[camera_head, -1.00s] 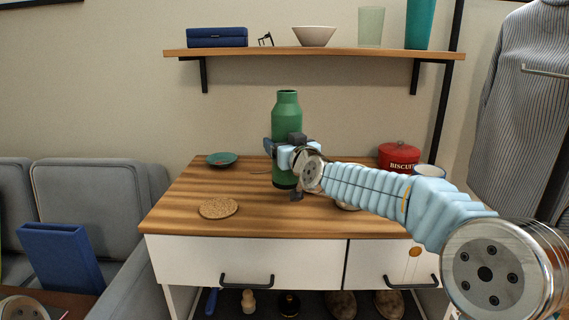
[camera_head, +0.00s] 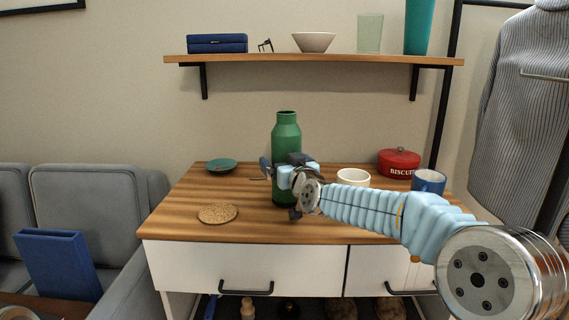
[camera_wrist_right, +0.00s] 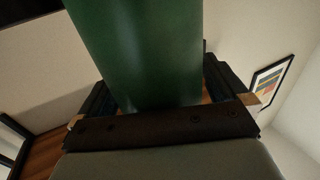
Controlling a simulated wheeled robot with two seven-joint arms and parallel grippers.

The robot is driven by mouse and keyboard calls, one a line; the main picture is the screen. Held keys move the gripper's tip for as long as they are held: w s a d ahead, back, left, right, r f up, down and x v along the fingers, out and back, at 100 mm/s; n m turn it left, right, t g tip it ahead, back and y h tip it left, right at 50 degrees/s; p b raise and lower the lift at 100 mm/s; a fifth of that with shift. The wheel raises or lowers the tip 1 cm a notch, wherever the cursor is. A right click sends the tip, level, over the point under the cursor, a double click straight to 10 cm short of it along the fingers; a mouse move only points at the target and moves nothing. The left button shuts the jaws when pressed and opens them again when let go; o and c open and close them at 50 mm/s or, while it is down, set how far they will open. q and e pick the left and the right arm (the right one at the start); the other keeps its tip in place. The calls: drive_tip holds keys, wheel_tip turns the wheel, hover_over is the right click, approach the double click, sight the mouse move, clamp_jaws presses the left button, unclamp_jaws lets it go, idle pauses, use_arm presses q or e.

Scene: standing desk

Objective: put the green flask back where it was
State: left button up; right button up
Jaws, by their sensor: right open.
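The green flask (camera_head: 286,135) stands upright on the wooden desk top (camera_head: 250,222), behind my right gripper (camera_head: 282,173). My right gripper is open, with its fingers on either side of the flask's body. In the right wrist view the flask (camera_wrist_right: 135,50) fills the space between the open jaws (camera_wrist_right: 160,95). The gripper and wrist hide part of the flask's lower body. A round cork coaster (camera_head: 217,213) lies bare on the desk, left of the flask and nearer the front edge. My left gripper is in neither view.
A small green dish (camera_head: 221,165) sits at the back left of the desk. A white bowl (camera_head: 353,178), a red biscuit tin (camera_head: 399,162) and a blue mug (camera_head: 428,181) stand on the right. A shelf (camera_head: 310,58) hangs above. The desk's left front is mostly clear.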

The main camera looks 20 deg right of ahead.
drive_tip(key=s+d, duration=0.1)
drive_tip(key=s, duration=1.1)
drive_tip(key=shift+d, duration=0.2)
drive_tip(key=shift+d+r, duration=0.1)
idle(0.6)
